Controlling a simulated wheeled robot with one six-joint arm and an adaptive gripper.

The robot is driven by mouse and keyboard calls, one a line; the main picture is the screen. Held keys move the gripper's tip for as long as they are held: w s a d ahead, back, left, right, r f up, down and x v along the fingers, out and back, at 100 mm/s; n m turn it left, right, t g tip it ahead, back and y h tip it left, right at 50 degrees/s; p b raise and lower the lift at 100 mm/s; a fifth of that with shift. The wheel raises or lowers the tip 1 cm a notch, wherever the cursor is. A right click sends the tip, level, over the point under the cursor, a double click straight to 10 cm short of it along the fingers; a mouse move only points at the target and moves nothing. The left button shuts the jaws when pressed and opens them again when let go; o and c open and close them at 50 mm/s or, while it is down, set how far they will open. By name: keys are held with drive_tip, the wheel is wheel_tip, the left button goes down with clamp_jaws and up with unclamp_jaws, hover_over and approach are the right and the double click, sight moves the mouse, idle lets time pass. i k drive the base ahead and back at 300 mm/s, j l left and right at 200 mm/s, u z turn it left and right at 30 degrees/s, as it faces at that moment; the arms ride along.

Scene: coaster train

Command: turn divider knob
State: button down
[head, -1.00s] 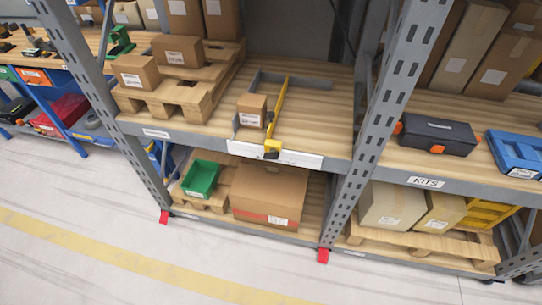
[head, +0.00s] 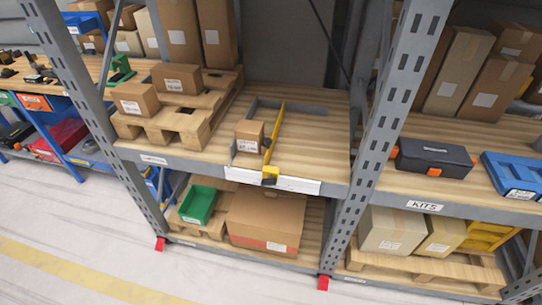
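The yellow divider (head: 277,133) stands on the upper wooden shelf, running from the back toward the front edge. A grey side rail (head: 240,124) is on the box's left. My gripper is not in view.
A wooden pallet with cardboard boxes (head: 178,78) is left of the divider. Bare shelf (head: 318,135) lies to its right, up to a grey rack upright (head: 386,125). Below are a green bin (head: 198,204) and a large box (head: 265,220). Open floor lies in front.

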sight(270, 181)
drive_tip(key=i+j+u, duration=0.1)
drive_tip(key=u, duration=0.25)
drive_tip(key=i+j+u, duration=0.15)
drive_tip(key=j+u, duration=0.2)
drive_tip(key=i+j+u, duration=0.1)
drive_tip(key=u, duration=0.25)
drive_tip(key=i, duration=0.05)
